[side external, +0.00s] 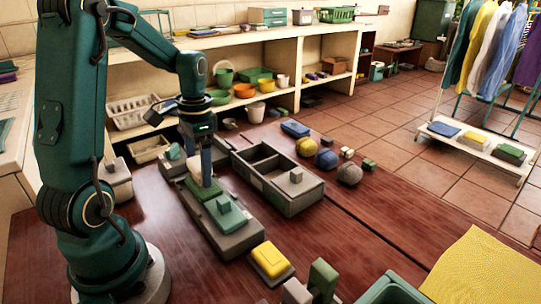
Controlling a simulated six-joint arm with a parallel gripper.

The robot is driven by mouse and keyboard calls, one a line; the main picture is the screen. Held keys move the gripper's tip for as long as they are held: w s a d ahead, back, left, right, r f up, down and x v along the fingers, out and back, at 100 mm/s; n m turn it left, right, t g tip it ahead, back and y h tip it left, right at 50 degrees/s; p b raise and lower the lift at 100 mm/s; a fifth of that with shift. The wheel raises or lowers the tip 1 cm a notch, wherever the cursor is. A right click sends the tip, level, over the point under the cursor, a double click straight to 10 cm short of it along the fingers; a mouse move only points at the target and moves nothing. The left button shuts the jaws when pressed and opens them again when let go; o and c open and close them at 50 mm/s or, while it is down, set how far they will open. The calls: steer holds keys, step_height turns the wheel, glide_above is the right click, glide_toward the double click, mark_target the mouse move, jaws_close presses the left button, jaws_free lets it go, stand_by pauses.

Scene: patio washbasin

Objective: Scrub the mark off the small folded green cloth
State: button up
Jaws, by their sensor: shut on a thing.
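My gripper (207,184) points down over the left end of a long grey tray (237,246). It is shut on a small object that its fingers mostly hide. Just below the fingertips lies a flat green piece (201,208), which looks like the small folded green cloth. I cannot tell whether the held object touches it, and no mark can be made out on it.
A grey divided box (300,201) stands close to the right of my gripper. Several balls (327,159) and small blocks lie beyond it. A yellow folded cloth (270,260) on a dark base and a yellow towel (485,272) are nearer the camera. The table middle right is clear.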

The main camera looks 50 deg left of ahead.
steer(key=shift+d+f, duration=0.15)
steer(key=shift+d, duration=1.35)
steer(key=shift+r, duration=2.55)
